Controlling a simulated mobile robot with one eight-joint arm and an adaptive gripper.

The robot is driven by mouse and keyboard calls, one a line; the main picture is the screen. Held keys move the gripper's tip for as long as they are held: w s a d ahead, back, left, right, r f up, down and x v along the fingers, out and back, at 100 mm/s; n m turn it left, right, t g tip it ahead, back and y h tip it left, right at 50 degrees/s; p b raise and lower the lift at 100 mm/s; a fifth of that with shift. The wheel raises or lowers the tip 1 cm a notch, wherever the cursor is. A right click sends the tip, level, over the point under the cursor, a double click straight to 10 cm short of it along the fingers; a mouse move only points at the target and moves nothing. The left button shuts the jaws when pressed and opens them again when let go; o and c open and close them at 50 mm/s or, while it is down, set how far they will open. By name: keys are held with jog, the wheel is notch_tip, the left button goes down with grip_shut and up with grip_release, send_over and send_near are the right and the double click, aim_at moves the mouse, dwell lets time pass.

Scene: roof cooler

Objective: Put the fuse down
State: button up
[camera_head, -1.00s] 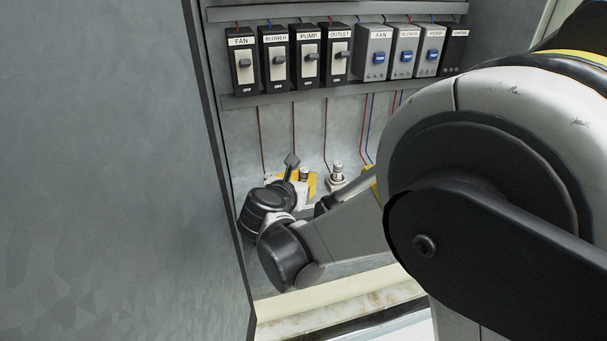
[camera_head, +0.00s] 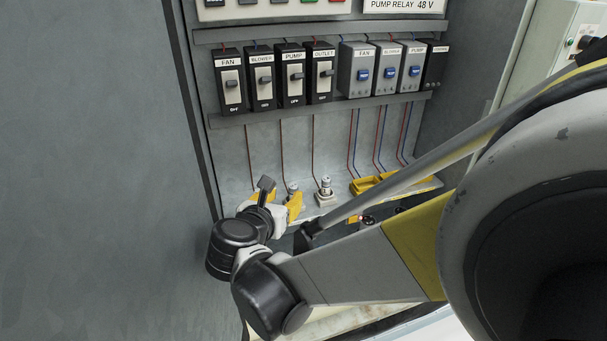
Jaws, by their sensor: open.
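Two small upright cylinders with silvery tops, which look like fuses, stand on the ledge at the foot of the panel. The left cylinder (camera_head: 293,188) is partly hidden behind a yellow finger of my gripper; the right cylinder (camera_head: 325,187) stands clear in a pale square base. I cannot tell which one the task means. My gripper (camera_head: 276,201), pale with yellow fingers, is open at the ledge, just in front of the left cylinder. Whether it touches that cylinder is not clear. The space between the fingers is partly hidden by my wrist, and no held object shows.
Breakers (camera_head: 275,76) and grey relays with blue knobs (camera_head: 388,68) line the panel above, with wires hanging down. Yellow holders (camera_head: 368,185) sit right on the ledge. A grey cabinet wall (camera_head: 90,180) closes the left side.

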jog(key=d+r+n+t+y, duration=0.2)
jog(key=r+n+t+y, duration=0.15)
jog(key=r+n, duration=0.6)
jog(key=d+r+n+t+y, duration=0.2)
jog(key=r+n+y, duration=0.2)
jog(key=r+n, duration=0.5)
jog(key=s+d+f+n+g+h, duration=0.3)
jog(key=s+d+f+n+g, duration=0.8)
jog(key=s+d+f+n, duration=0.6)
jog(key=s+f+n, duration=0.2)
jog(key=s+n, duration=0.1)
jog(key=s, duration=0.1)
jog(key=shift+n+g, duration=0.35)
